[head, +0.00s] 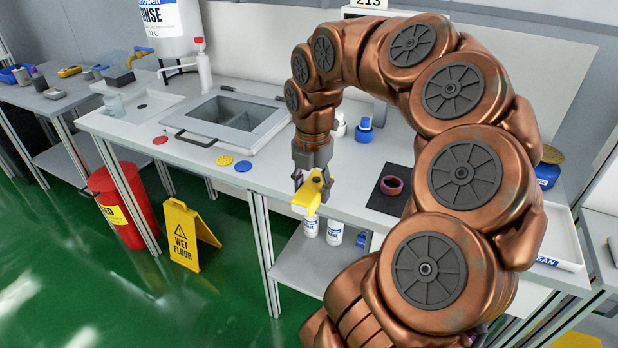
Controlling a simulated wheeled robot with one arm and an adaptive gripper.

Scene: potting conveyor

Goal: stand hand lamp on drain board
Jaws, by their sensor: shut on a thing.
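A yellow object, which looks like the hand lamp (307,196), is held between the fingers of my gripper (313,183). The gripper points down and is shut on it, in front of the bench's front edge. The lamp seems tilted, and the fingers hide part of it. A pale flat board with a small dark slot, perhaps the drain board (160,98), lies on the bench left of the sink, far to the left of my gripper. A clear beaker (115,105) stands at its left side.
A sink with a grey lid frame (222,118) lies between. Red (160,140), yellow (224,160) and blue (243,166) discs lie along the front edge. A wet-floor sign (187,235) and red bin (122,205) stand on the floor.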

